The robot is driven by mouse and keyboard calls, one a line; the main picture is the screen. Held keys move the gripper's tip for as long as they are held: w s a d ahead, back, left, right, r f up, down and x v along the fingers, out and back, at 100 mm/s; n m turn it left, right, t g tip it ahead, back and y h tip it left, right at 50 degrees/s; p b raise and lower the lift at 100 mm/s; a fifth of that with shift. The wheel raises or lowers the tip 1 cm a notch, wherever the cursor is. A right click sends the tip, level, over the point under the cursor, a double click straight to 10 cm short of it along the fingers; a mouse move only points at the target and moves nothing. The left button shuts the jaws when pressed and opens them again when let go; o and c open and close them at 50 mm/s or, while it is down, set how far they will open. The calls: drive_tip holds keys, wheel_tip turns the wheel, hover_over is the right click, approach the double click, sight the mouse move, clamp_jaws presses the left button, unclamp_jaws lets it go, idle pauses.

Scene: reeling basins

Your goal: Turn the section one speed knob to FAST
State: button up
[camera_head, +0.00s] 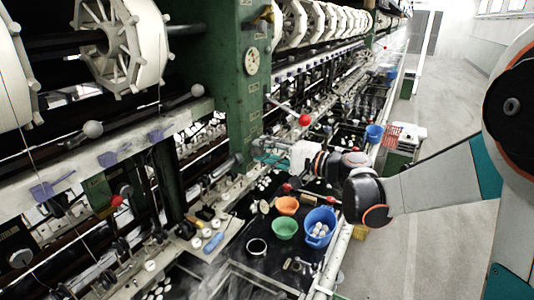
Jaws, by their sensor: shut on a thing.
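The green machine post (228,98) stands at the middle of the view. My gripper (264,153) reaches in from the right, its teal fingers shut at the lower part of this post. They close on what appears to be the section one speed knob, small and dark (239,158) at the post's edge. The fingers and the distance hide most of the knob. I cannot read its setting or any FAST mark.
A red-balled lever (305,120) stands just above my gripper. Below are an orange bowl (287,205), a green bowl (285,228) and a blue bucket (319,226) with white cocoons. White reels (125,45) line the machine above. The aisle (450,110) at right is clear.

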drive_tip(key=shift+w+m, duration=0.1)
drive_tip(key=shift+m, duration=0.5)
drive_tip(key=shift+r, duration=0.1)
drive_tip(key=o, duration=0.9)
drive_tip(key=shift+o, duration=0.8)
drive_tip(key=shift+w+a, duration=0.15)
drive_tip(key=shift+s+d, duration=0.2)
drive_tip(key=v, duration=1.1)
drive_tip(key=shift+s+d, duration=0.2)
drive_tip(key=shift+d, duration=0.15)
